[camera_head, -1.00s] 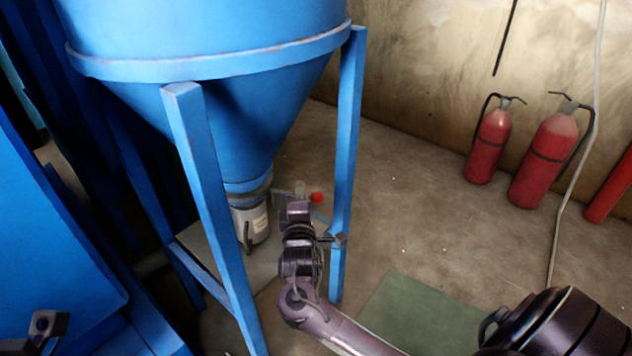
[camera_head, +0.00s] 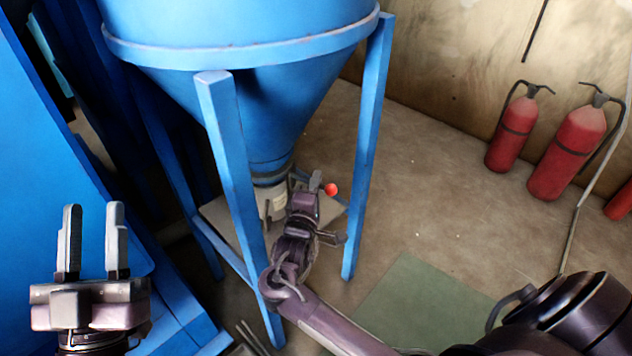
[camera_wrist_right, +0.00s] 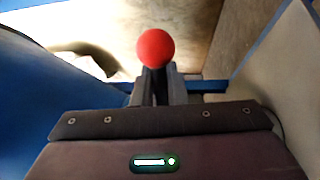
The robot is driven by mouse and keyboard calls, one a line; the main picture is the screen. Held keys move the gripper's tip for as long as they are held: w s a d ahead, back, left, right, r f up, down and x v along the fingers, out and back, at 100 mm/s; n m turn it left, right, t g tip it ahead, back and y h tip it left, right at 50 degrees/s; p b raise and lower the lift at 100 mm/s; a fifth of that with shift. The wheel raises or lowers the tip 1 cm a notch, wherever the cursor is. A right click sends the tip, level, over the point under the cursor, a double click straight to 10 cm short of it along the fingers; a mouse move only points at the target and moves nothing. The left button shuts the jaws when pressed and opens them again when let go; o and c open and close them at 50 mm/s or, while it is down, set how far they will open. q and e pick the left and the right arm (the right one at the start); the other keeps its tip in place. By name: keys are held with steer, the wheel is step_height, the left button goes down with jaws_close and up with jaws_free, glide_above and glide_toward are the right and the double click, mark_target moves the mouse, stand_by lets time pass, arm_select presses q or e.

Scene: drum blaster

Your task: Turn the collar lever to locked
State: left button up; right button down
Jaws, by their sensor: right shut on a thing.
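The collar lever shows as a red ball knob (camera_head: 331,190) beside the foot of the blue hopper cone (camera_head: 262,115). The knob also shows in the right wrist view (camera_wrist_right: 155,49), just past my fingertips. My right gripper (camera_head: 317,182) is at the lever, and in the right wrist view (camera_wrist_right: 157,88) its fingers are shut close behind the knob. The lever's shaft is hidden by the fingers. A pale canister (camera_head: 270,203) under the cone is partly hidden by my right arm. My left gripper (camera_head: 92,240) is upright at the lower left, open and empty, away from the lever.
Blue hopper legs (camera_head: 369,150) stand on both sides of my right arm; another leg (camera_head: 236,180) is close to its left. Red fire extinguishers (camera_head: 567,153) stand by the back wall.

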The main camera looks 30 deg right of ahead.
steer(key=shift+d, duration=0.15)
steer(key=c, duration=1.5)
jaws_free()
